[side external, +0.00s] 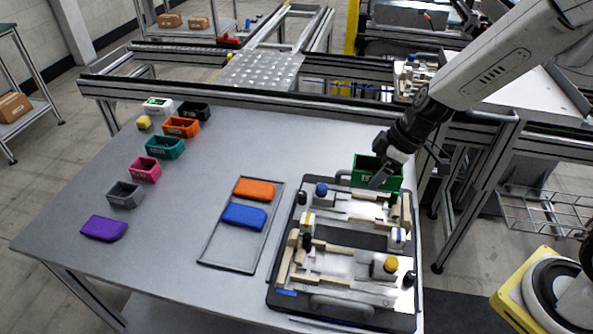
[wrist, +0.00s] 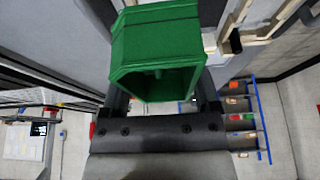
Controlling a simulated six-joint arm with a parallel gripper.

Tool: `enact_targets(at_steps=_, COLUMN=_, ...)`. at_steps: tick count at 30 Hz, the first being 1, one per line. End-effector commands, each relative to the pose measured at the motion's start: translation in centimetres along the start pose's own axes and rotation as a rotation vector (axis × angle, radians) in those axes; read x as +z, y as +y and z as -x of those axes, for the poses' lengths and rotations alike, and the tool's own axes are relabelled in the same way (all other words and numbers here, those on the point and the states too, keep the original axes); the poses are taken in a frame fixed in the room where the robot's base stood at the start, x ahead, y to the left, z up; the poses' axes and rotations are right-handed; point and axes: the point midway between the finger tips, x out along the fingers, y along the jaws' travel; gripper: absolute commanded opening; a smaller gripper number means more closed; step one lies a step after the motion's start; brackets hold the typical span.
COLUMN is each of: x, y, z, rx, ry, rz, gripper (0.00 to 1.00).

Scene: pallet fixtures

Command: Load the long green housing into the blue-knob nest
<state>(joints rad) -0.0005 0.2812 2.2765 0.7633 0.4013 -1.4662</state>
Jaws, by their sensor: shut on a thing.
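The long green housing (side external: 363,165) is a box-like open part with a white label. My gripper (side external: 384,174) is shut on it at the far end of the pallet fixture (side external: 275,270). In the wrist view the green housing (wrist: 155,40) sits between the two fingers of my gripper (wrist: 160,98), its hollow side facing the camera. A blue knob (side external: 321,189) stands at the pallet's far left, beside the far nest (side external: 350,205). The housing is behind and right of this knob. Whether it touches the pallet is unclear.
A yellow knob (side external: 390,264) marks the near nest; black knobs stand around. A tray (side external: 222,247) holds an orange part (side external: 255,189) and a blue part (side external: 244,216). Teal (side external: 165,148), pink, grey and purple (side external: 104,228) housings line the left. The table between is clear.

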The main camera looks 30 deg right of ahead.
Motion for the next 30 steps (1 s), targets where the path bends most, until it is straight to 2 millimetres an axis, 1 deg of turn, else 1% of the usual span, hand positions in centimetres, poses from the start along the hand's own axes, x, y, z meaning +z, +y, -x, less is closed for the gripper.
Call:
enact_targets(at_steps=5, x=0.2, y=0.0, z=-0.7, rx=-0.002, ry=0.0, rz=-0.001, gripper=0.13)
enact_targets(at_steps=21, x=2.0, y=0.0, z=-4.9, rx=-0.001, ry=-0.002, rz=-0.001, gripper=0.13)
enact_targets(at_steps=30, x=2.6, y=0.0, z=-6.5, rx=-0.001, ry=0.0, rz=0.001, gripper=0.13)
